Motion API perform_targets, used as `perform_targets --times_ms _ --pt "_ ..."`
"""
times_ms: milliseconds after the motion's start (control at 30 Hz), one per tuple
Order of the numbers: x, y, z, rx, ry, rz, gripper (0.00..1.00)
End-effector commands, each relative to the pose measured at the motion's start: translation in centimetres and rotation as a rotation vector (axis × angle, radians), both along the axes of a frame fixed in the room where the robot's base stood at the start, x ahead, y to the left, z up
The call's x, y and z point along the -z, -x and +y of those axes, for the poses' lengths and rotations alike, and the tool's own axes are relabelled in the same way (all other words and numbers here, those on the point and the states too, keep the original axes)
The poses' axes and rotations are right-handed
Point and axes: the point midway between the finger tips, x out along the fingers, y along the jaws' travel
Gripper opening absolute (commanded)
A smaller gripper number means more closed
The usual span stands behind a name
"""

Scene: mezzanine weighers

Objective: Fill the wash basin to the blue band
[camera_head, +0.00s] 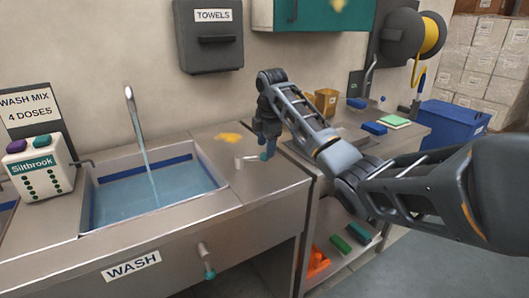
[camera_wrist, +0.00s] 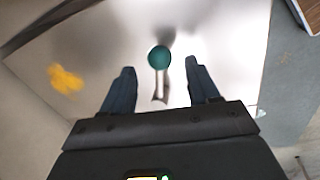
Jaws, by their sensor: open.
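The wash basin (camera_head: 205,200) is on the left in the head view, labelled WASH. Water (camera_head: 150,195) stands in it, and a stream runs from the spout (camera_head: 130,95). The blue band (camera_head: 145,170) shows along the far inner wall, just above the water there. A lever (camera_head: 246,158) stands on the steel top right of the basin; its teal knob (camera_wrist: 159,57) shows clearly in the wrist view. My gripper (camera_head: 265,150) is open above the knob end; in the wrist view its fingers (camera_wrist: 161,72) lie either side of the lever's stem. Contact cannot be told.
A second teal-knobbed valve (camera_head: 208,268) is on the basin's front. A Siltbrook dispenser (camera_head: 27,170) stands left. A yellow splotch (camera_head: 229,137) lies near my gripper. The right-hand counter (camera_head: 405,145) holds sponges and a tan container (camera_head: 326,101); a blue bin (camera_head: 452,125) stands beyond.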

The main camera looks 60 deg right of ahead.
Motion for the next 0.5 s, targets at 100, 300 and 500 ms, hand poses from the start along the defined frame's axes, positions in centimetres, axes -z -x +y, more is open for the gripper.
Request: perform_targets --times_ms 100,300,500 --pt "1.8 -0.2 -0.2 0.0 -0.002 0.002 0.6" --pt "3.5 -0.5 -0.4 0.0 -0.001 0.001 0.6" --pt "3.8 -0.6 -0.5 -0.001 0.0 0.0 0.6"
